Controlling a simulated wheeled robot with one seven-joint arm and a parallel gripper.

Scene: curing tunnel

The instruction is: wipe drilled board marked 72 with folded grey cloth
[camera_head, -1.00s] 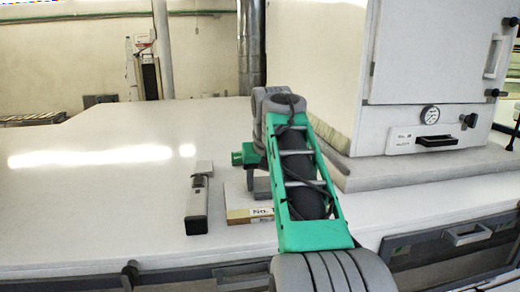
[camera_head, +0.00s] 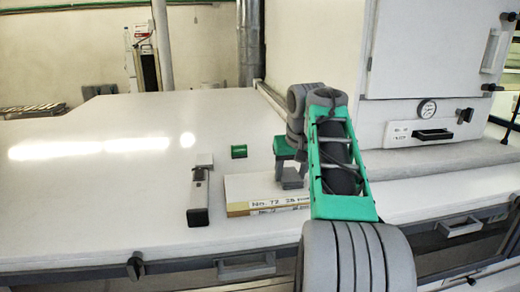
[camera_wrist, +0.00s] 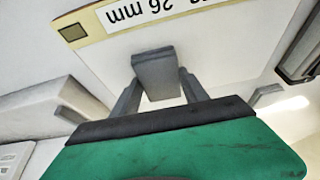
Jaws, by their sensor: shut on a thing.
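The drilled board (camera_head: 240,189) is a pale flat board near the table's front edge. Its front label reads "No 72", with further text partly hidden by my arm. In the wrist view the board (camera_wrist: 225,40) shows an upside-down label ending in "26 mm". My gripper (camera_head: 292,172) is over the board's right part, shut on the folded grey cloth (camera_head: 292,182). In the wrist view the cloth (camera_wrist: 157,75) is a small grey block between the two fingers. It is at or just above the board's top; I cannot tell whether it touches. No drilled holes can be made out.
A grey and white bar-shaped tool (camera_head: 198,195) lies left of the board. A white cabinet (camera_head: 430,60) with a gauge stands at the right. The white table (camera_head: 90,200) is clear on the left.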

